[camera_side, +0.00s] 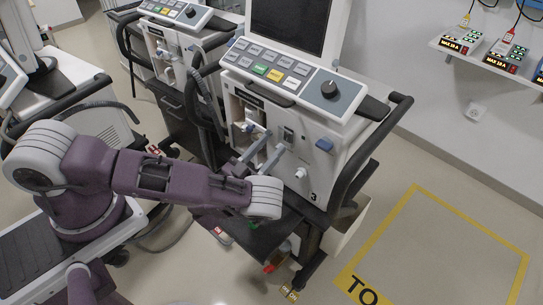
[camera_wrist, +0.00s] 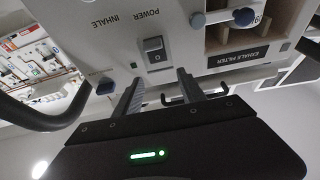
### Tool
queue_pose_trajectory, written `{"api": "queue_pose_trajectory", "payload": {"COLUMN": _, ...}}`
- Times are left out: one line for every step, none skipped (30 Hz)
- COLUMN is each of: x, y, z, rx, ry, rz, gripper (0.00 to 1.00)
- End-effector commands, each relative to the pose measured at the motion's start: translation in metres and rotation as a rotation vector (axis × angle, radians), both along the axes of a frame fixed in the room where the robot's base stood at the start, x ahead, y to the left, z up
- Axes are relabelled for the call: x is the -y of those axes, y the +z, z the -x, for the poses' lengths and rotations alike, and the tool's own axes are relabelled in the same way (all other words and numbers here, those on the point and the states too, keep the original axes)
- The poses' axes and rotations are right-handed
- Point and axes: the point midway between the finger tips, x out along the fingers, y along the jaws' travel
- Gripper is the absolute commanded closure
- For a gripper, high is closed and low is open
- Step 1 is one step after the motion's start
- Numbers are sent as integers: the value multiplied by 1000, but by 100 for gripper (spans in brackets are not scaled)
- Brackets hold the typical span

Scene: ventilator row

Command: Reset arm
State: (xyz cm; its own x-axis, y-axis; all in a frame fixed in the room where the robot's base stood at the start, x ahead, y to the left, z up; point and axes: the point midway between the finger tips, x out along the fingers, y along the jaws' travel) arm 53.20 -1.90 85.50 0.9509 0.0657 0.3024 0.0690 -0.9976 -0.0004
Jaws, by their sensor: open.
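My gripper (camera_side: 262,153) is open in front of the ventilator marked 3 (camera_side: 322,160), with nothing seen between its fingers. In the wrist view my gripper (camera_wrist: 156,84) has its two fingers apart, pointing at the front panel. The black power switch (camera_wrist: 154,49) under the words POWER INHALE lies just beyond the gap between the fingertips. I cannot tell whether a fingertip touches the panel. The purple and white arm is mine and reaches across from the left.
A second ventilator (camera_side: 180,45) stands behind to the left. A black rail (camera_side: 375,140) runs along the right of ventilator 3. Yellow tape (camera_side: 470,220) marks clear floor at the right. Wall shelves (camera_side: 490,55) hold small labelled devices. In the wrist view an exhale filter compartment (camera_wrist: 236,58) shows.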

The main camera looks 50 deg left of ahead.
Motion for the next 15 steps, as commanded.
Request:
{"api": "queue_pose_trajectory", "payload": {"x": 0, "y": 8, "z": 0, "rx": 0, "ry": 0, "rz": -1, "gripper": 53}}
{"api": "queue_pose_trajectory", "payload": {"x": 0, "y": 12, "z": 0, "rx": 1, "ry": 0, "rz": 0, "gripper": 53}}
{"api": "queue_pose_trajectory", "payload": {"x": 0, "y": 16, "z": 0, "rx": 0, "ry": 0, "rz": -1, "gripper": 53}}
{"api": "queue_pose_trajectory", "payload": {"x": 0, "y": 18, "z": 0, "rx": 0, "ry": 0, "rz": 0, "gripper": 53}}
{"api": "queue_pose_trajectory", "payload": {"x": 0, "y": 19, "z": 0, "rx": 0, "ry": 0, "rz": 0, "gripper": 53}}
{"api": "queue_pose_trajectory", "payload": {"x": 0, "y": 20, "z": 0, "rx": 0, "ry": 0, "rz": 0, "gripper": 53}}
{"api": "queue_pose_trajectory", "payload": {"x": 0, "y": 20, "z": 0, "rx": 0, "ry": 0, "rz": 0, "gripper": 53}}
{"api": "queue_pose_trajectory", "payload": {"x": 0, "y": 21, "z": 0, "rx": 0, "ry": 0, "rz": 0, "gripper": 53}}
{"api": "queue_pose_trajectory", "payload": {"x": 0, "y": 20, "z": 0, "rx": 0, "ry": 0, "rz": 0, "gripper": 53}}
{"api": "queue_pose_trajectory", "payload": {"x": 0, "y": 20, "z": 0, "rx": 0, "ry": 0, "rz": 0, "gripper": 53}}
{"api": "queue_pose_trajectory", "payload": {"x": 0, "y": 20, "z": 0, "rx": 0, "ry": 0, "rz": 0, "gripper": 53}}
{"api": "queue_pose_trajectory", "payload": {"x": 0, "y": 20, "z": 0, "rx": 0, "ry": 0, "rz": 0, "gripper": 53}}
{"api": "queue_pose_trajectory", "payload": {"x": 0, "y": 20, "z": 0, "rx": -1, "ry": 1, "rz": 0, "gripper": 53}}
{"api": "queue_pose_trajectory", "payload": {"x": -1, "y": 21, "z": -1, "rx": -4, "ry": 10, "rz": 2, "gripper": 53}}
{"api": "queue_pose_trajectory", "payload": {"x": -3, "y": 22, "z": -4, "rx": -15, "ry": 40, "rz": 8, "gripper": 53}}
